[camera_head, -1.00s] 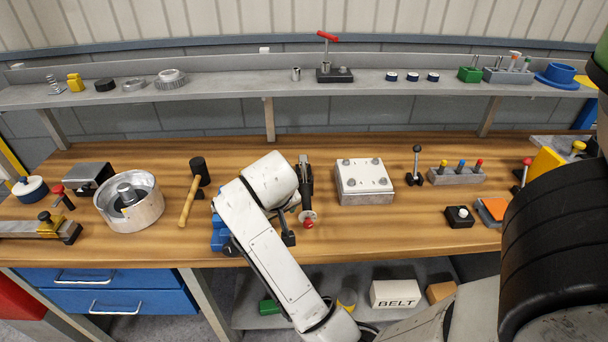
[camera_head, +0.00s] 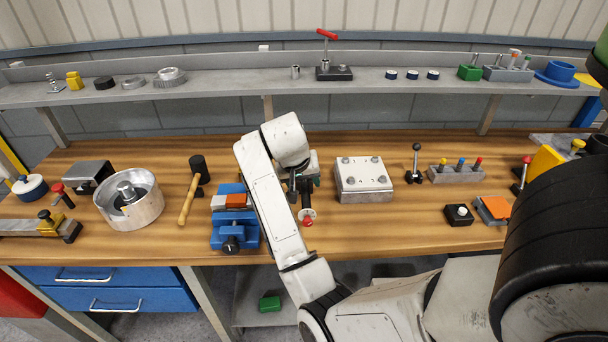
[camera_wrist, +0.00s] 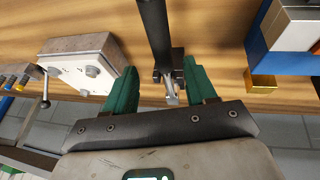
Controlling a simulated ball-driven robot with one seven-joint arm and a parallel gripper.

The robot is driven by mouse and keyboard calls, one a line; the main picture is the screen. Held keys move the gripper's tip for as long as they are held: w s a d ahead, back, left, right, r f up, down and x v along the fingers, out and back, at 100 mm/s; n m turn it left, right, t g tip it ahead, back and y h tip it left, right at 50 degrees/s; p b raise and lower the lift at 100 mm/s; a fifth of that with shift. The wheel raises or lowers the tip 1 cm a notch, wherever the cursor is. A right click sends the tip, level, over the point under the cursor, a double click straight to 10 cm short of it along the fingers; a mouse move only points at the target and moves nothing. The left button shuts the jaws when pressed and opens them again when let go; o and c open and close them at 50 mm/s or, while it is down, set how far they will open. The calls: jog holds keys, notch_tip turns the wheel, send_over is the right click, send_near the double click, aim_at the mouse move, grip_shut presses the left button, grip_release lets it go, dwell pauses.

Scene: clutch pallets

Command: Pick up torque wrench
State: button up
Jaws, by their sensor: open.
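A dark bar-shaped tool, which looks like the torque wrench (camera_head: 305,201), lies on the wooden bench beside the white-topped block. A silver disc and red knob show at its near end. In the wrist view the dark bar (camera_wrist: 154,32) runs down from the top edge to a small black support and a silver tip. My gripper (camera_head: 303,183) is over its far part, partly hidden by my arm. In the wrist view its green fingers (camera_wrist: 160,84) are open, one on each side of the silver tip, with visible gaps. Nothing is held.
A white-topped block (camera_head: 364,182) stands close on the right. A blue vise (camera_head: 234,230) with an orange-topped piece is close on the left, then a mallet (camera_head: 189,198). A grey shelf (camera_head: 220,82) with small parts runs along the back. The bench's front strip is mostly clear.

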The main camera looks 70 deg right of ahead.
aim_at(304, 189)
jog(key=shift+a+p+x, duration=0.15)
jog(key=shift+p+x, duration=0.15)
jog(key=shift+x, duration=1.05)
jog(key=shift+a+p+x, duration=0.15)
jog(key=shift+p+x, duration=0.1)
jog(key=shift+x, duration=1.1)
jog(key=shift+w+f, duration=0.15)
jog(key=shift+c, duration=0.2)
grip_shut()
